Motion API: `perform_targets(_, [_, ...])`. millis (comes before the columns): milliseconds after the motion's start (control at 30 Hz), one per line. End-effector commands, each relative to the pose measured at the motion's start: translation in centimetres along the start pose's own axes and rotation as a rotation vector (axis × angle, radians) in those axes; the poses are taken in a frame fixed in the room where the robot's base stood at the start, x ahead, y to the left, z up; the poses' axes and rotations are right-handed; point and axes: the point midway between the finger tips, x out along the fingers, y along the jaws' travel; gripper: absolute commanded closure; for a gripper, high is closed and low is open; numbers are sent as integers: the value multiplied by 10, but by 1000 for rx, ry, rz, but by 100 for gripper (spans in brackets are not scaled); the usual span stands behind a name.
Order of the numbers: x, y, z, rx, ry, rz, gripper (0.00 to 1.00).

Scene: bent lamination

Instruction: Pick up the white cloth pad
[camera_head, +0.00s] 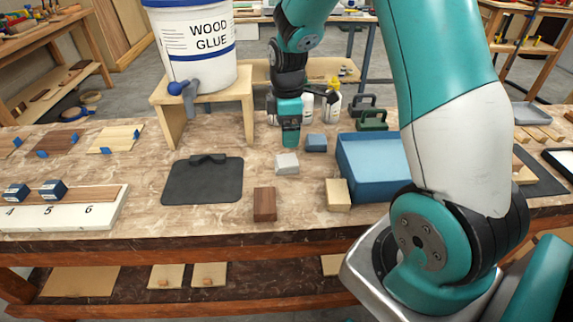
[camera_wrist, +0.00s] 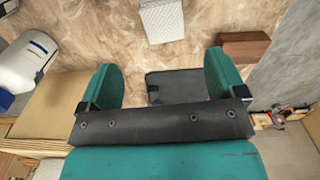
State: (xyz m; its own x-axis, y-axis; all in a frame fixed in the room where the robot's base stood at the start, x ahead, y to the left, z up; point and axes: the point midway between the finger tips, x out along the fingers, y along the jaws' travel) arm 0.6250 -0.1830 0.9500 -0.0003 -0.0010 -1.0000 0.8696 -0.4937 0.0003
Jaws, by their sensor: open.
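The white cloth pad (camera_head: 287,163) is a small pale block shape lying on the worktable, right of the black mat. In the wrist view the pad (camera_wrist: 162,20) shows a woven surface at the top edge, partly cut off, beyond my fingertips. My gripper (camera_head: 290,140) points down just behind the pad in the head view, apart from it. In the wrist view the green fingers of my gripper (camera_wrist: 161,66) are spread wide with nothing between them touching.
A blue block (camera_head: 316,142) and a blue bin (camera_head: 371,183) are right of the pad. A brown block (camera_head: 264,204) and a light wood block (camera_head: 338,194) lie nearer the front edge. A wood glue bucket (camera_head: 199,62) stands on a wooden stand (camera_head: 246,98). The black mat (camera_head: 202,184) is bare except its clip.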

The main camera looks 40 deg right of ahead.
Motion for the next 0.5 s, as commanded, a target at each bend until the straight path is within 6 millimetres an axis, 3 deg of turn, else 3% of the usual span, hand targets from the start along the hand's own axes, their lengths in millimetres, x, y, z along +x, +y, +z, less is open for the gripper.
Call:
perform_targets(200, [42, -1, 0, 1, -1, -5, 11])
perform_targets(500, [67, -3, -1, 2, 0, -5, 11])
